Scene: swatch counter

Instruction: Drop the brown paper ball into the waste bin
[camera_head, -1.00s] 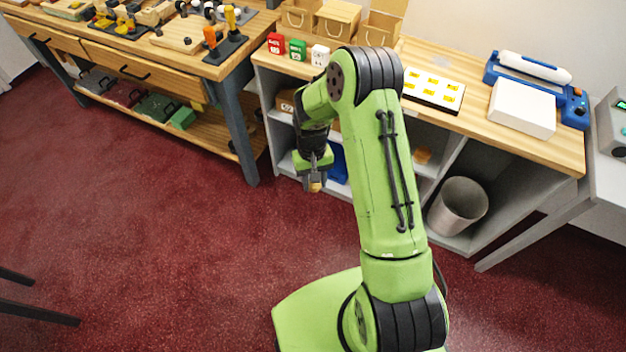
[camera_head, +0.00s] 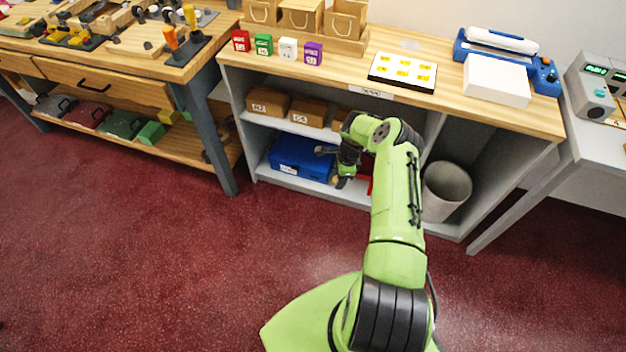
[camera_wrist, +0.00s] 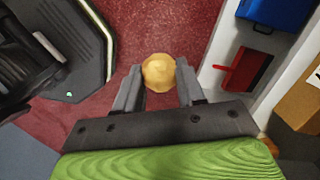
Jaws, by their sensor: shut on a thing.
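The brown paper ball (camera_wrist: 159,72) is a tan, crumpled round lump between my fingertips in the wrist view. My gripper (camera_wrist: 158,84) is shut on it and holds it above the red floor. In the head view my gripper (camera_head: 339,182) is in front of the open shelves, left of the bin; the ball is small and hard to make out there. The waste bin (camera_head: 444,193) is a grey, open-topped cylinder standing upright in the right bay under the counter. My gripper is apart from it. The inside bottom of the bin is hidden.
A wooden counter (camera_head: 402,98) overhangs the bin. A blue box (camera_head: 297,157) sits on the lower shelf left of my gripper, with cardboard boxes (camera_head: 268,102) above. A red object (camera_wrist: 243,70) lies on the shelf. Open red floor (camera_head: 150,250) spreads at left.

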